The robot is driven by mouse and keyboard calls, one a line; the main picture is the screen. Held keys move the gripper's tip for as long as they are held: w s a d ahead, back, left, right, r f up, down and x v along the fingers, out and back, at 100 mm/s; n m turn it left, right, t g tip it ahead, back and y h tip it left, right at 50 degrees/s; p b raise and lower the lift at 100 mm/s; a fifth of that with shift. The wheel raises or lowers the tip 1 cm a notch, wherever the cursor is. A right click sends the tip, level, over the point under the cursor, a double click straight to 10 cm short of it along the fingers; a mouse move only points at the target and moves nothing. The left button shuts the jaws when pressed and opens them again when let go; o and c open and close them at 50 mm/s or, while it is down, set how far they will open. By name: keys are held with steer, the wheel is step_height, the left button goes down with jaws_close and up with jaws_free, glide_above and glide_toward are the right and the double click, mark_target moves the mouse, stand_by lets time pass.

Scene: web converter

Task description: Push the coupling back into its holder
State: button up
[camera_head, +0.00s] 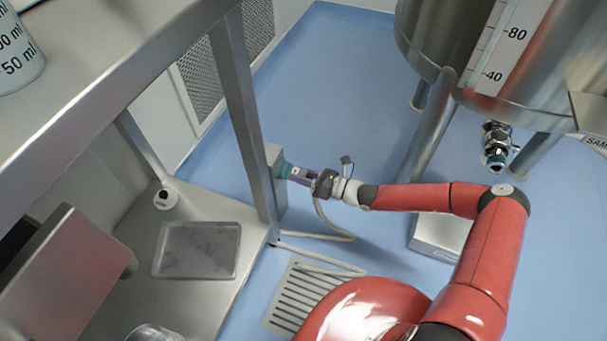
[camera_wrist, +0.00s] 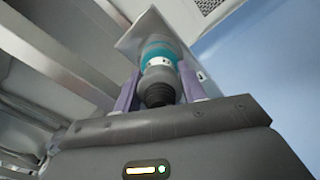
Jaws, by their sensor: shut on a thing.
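The coupling (camera_wrist: 158,76) is a grey and teal cylinder with a white band and a dark ribbed end. It sits between the two purple fingers of my gripper (camera_wrist: 157,92), which are shut on it. In the head view my gripper (camera_head: 301,176) reaches left to the bench's front leg, and the teal part of the coupling (camera_head: 284,169) shows there. The holder (camera_head: 275,158) is a grey box on that leg, and the teal end meets its face. The holder also shows in the wrist view (camera_wrist: 131,44), behind the coupling. I cannot tell how deep the coupling sits.
A pale hose (camera_head: 335,234) hangs below my gripper to the floor. A steel bench with a tray (camera_head: 198,250) stands at left. A steel tank (camera_head: 450,60) with a bottom valve (camera_head: 496,150) stands at upper right. A floor grate (camera_head: 300,297) lies below.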

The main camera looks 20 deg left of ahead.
steer(key=o, duration=1.4)
steer(key=shift+d, duration=0.1)
steer(key=d, duration=0.7)
steer(key=shift+s+d+r, duration=0.1)
steer(key=shift+s+d, duration=0.15)
steer(key=shift+s, duration=0.1)
